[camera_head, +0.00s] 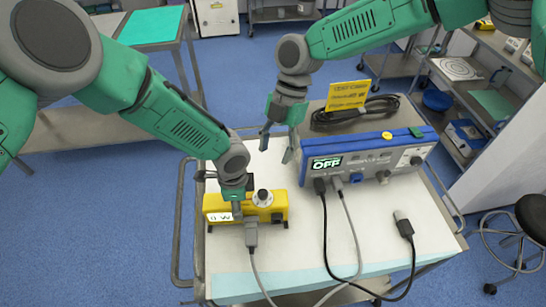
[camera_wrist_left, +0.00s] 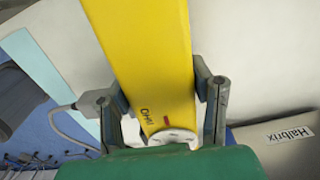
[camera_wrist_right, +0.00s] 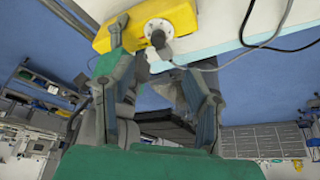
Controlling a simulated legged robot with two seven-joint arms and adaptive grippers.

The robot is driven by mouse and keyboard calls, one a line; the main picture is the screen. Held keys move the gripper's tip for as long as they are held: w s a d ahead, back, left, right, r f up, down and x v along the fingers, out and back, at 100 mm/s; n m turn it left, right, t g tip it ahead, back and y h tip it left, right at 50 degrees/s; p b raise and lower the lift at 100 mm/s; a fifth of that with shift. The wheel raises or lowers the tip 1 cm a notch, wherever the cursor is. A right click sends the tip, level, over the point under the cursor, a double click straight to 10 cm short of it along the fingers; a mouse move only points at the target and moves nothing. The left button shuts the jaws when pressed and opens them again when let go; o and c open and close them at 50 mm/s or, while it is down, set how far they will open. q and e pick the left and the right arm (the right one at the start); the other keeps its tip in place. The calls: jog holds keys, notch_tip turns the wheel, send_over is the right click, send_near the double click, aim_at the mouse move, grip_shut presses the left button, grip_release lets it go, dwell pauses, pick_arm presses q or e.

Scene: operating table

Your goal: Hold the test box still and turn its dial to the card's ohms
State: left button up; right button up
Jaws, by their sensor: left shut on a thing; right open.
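The yellow test box (camera_head: 274,214) lies on the white-topped cart, with a round dial (camera_head: 263,197) on top and a small white display (camera_head: 219,217) at its left end. My left gripper (camera_head: 238,208) is shut across the box, left of the dial. In the left wrist view its fingers flank the yellow body (camera_wrist_left: 145,55), and the pale dial (camera_wrist_left: 172,136) shows low between them. My right gripper (camera_head: 277,150) is open and empty, above and behind the box. The right wrist view shows the dial (camera_wrist_right: 158,31) beyond its fingers. The yellow card (camera_head: 347,95) stands behind the blue unit; its writing is too small to read.
A grey cable (camera_head: 259,264) runs from the box, and a black plug (camera_head: 403,226) lies at right. The cart's front right is mostly clear.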

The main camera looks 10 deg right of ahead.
jog(key=m+t, duration=0.6)
jog(key=m, duration=1)
send_near(263, 192)
jog(key=shift+y, duration=0.3)
jog(key=x, duration=0.9)
jog(key=shift+d+f, duration=0.15)
jog(key=shift+f, duration=0.25)
grip_shut()
